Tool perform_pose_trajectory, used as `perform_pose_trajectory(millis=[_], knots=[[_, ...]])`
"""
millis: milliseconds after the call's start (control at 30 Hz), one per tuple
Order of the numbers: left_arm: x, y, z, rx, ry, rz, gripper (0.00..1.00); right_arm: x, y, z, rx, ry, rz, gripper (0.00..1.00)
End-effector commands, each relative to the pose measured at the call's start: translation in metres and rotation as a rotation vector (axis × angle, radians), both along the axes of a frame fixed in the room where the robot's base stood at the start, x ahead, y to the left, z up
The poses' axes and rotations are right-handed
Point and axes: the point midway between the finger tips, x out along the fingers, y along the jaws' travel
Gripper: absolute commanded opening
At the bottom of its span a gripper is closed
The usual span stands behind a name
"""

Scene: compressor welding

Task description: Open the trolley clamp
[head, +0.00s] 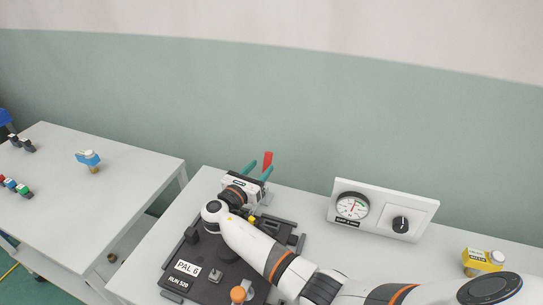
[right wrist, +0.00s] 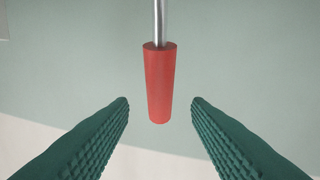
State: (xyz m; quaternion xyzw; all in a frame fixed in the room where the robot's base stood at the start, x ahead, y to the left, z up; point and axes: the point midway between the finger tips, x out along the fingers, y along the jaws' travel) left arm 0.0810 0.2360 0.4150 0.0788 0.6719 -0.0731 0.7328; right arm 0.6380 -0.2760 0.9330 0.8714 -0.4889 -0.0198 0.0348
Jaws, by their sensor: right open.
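The clamp's red handle (head: 268,158) stands up at the back of the black trolley plate (head: 222,278), which is marked PAL 6 and RUN 520. In the right wrist view the red handle (right wrist: 160,85) is a grip on a grey metal rod. My right gripper (head: 258,171) is at the handle, with its green fingers apart. In the right wrist view the open fingers (right wrist: 159,101) lie on either side of the handle, with a gap on both sides. The clamp's base is largely hidden behind my right gripper and arm. My left gripper is not in view.
A white panel with a gauge (head: 352,206) and a black knob (head: 400,224) stands to the right. A yellow block (head: 483,261) is farther right. An orange knob (head: 238,294) is at the plate's front. A second table (head: 70,205) with small coloured parts stands left.

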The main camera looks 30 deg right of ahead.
Motion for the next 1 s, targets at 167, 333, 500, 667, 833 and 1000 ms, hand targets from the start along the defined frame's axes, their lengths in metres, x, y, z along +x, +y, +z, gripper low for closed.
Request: perform_pose_trajectory(millis=[167, 333, 500, 667, 833, 1000], knots=[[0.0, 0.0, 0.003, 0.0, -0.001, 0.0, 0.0, 0.019, -0.032, 0.001, -0.002, 0.0, -0.003, 0.44], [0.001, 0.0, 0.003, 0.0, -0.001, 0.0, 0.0, 0.032, -0.052, 0.001, -0.001, -0.001, 0.0, 0.44], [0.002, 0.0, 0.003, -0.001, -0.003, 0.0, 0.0, 0.037, -0.061, 0.0, 0.0, 0.0, 0.0, 0.44], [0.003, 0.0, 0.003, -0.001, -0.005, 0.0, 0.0, 0.037, -0.062, 0.0, 0.0, 0.0, 0.001, 0.44], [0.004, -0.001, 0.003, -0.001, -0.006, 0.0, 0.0, 0.037, -0.061, 0.0, 0.0, 0.0, 0.0, 0.36], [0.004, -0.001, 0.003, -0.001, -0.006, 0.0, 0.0, 0.037, -0.061, 0.0, 0.0, 0.0, 0.0, 0.08]])
